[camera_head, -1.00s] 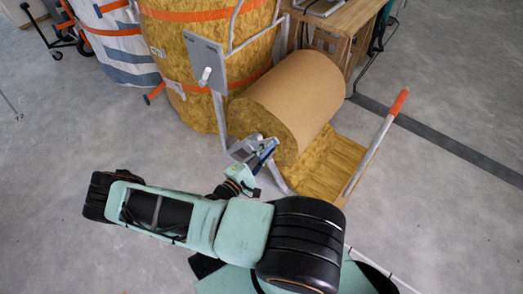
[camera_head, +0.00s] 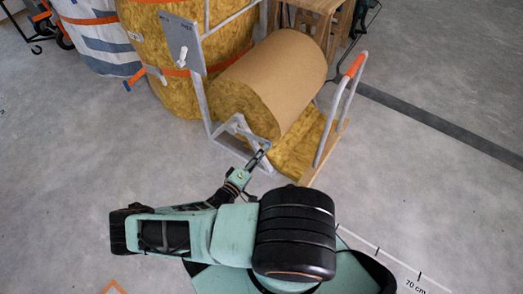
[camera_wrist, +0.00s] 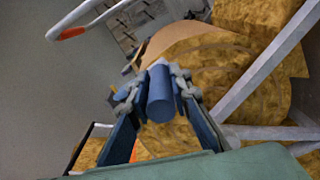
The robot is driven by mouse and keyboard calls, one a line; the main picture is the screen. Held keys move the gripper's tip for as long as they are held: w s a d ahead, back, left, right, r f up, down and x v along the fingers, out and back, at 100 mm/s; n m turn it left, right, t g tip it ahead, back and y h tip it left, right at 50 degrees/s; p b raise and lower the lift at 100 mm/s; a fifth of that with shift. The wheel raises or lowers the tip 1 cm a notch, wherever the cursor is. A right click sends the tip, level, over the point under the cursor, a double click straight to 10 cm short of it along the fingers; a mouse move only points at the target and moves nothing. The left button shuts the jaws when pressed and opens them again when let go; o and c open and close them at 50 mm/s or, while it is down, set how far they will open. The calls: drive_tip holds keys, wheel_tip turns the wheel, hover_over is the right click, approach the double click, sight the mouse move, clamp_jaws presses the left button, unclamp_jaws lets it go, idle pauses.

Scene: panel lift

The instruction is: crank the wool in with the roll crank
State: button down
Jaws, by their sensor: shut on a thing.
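The wool is a thick roll with a tan facing (camera_head: 275,75) and yellow fibre inside, lying in a grey metal frame (camera_head: 205,120). A short yellow stretch (camera_head: 298,150) lies flat at its right on a wooden board. My gripper (camera_head: 262,152) is at the near end of the roll, by the frame's lower corner. In the wrist view my gripper (camera_wrist: 160,90) is shut on the blue cylindrical grip of the roll crank (camera_wrist: 160,95), which sits between both fingers. The roll's yellow end (camera_wrist: 200,70) shows behind it. The crank arm is mostly hidden.
A grey panel with a white knob (camera_head: 182,55) stands left of the roll. An orange-gripped bar (camera_head: 355,65) rises at the right. Strapped wool bales (camera_head: 170,90) and a wooden stand (camera_head: 315,5) are behind. Floor in front and at right is clear.

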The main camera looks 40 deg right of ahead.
drive_tip(key=shift+f, duration=0.35)
drive_tip(key=c, duration=1.8)
unclamp_jaws()
drive_tip(key=shift+o, duration=0.2)
drive_tip(key=shift+r, duration=0.1)
wheel_tip(320, 180, up, 10)
drive_tip(key=shift+r, duration=0.1)
